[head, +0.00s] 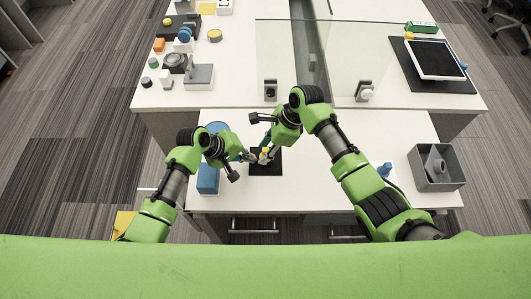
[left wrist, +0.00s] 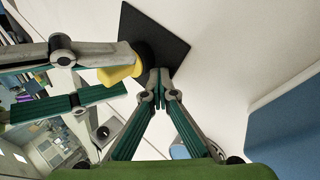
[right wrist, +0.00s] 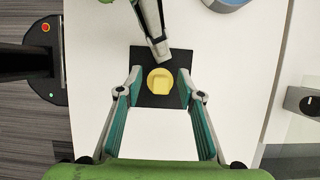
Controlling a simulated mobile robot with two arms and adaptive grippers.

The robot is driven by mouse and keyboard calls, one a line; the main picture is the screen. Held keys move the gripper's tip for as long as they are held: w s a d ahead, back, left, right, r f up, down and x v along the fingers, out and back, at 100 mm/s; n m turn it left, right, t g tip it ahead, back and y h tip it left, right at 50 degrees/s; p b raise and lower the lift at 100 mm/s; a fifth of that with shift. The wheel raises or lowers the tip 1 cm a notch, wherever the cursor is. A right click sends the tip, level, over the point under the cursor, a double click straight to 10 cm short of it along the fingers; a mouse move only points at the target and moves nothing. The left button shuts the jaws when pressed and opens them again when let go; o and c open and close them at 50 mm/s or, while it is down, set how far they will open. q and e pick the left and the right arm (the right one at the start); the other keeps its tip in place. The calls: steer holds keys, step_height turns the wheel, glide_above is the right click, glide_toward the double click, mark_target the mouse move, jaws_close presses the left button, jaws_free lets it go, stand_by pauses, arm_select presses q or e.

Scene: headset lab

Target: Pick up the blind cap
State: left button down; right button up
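A yellow cap-like piece, which I take to be the blind cap (right wrist: 160,81), is over the black mat (right wrist: 180,60) in the right wrist view. It also shows in the left wrist view (left wrist: 120,71), with a dark round part behind it. My right gripper (right wrist: 160,96) is open, its fingers on either side of the yellow piece; contact is not clear. My left gripper (left wrist: 160,88) has its fingertips together close beside the dark part, and I see nothing clearly between them. In the head view both grippers meet over the mat (head: 266,168), largely hiding the piece.
A blue box (head: 208,180) stands left of the mat. A blue bottle-like object (head: 384,169) and a grey bin (head: 437,183) are to the right. A glass partition (head: 345,55) stands behind the near table. Bare tabletop lies right of the mat.

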mark_target(265, 150)
steer(key=c, duration=0.8)
steer(key=shift+r, duration=0.1)
step_height(265, 150, up, 10)
steer(key=shift+f, duration=0.1)
